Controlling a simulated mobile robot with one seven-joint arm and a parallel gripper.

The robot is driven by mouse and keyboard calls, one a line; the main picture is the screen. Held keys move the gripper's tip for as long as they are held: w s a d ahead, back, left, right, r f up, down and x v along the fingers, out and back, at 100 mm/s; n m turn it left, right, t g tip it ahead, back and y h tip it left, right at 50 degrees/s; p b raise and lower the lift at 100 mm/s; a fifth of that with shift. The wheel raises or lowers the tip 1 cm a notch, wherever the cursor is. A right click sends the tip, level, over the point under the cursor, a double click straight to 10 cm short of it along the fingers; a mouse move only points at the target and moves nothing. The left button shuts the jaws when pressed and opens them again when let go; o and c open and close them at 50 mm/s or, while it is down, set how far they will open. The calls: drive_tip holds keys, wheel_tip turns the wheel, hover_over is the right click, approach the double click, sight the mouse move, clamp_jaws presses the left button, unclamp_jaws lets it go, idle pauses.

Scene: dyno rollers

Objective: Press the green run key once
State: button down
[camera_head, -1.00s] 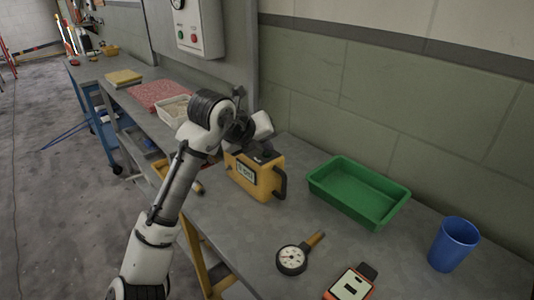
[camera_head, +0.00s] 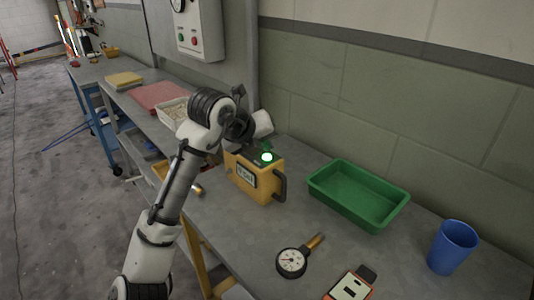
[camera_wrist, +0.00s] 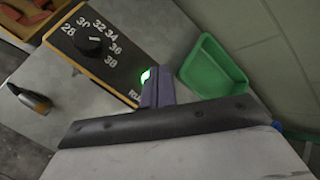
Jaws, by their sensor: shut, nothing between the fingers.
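A yellow box-shaped unit (camera_head: 255,182) with a small display and a dark side handle stands on the grey bench. Its green run key (camera_head: 267,157) glows brightly on the top right. In the wrist view the lit key (camera_wrist: 146,76) shows at the edge of the unit's dark top panel (camera_wrist: 103,45); a partly hidden label starting "RU" is nearby. My gripper (camera_wrist: 155,80) is shut and empty, its fingertips right at the key and covering part of it. I cannot tell whether they touch it.
A round black knob (camera_wrist: 92,45) with numbers sits on the same panel. A green tray (camera_head: 358,193) stands to the right, then a blue cup (camera_head: 452,247). A dial gauge (camera_head: 292,262) and an orange-red device (camera_head: 350,285) lie in front. A wall control box (camera_head: 199,28) hangs behind.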

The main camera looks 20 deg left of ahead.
sight(265, 161)
drive_tip(key=shift+r, duration=0.1)
wheel_tip(265, 161, up, 5)
drive_tip(key=p, duration=0.3)
idle(0.4)
idle(1.1)
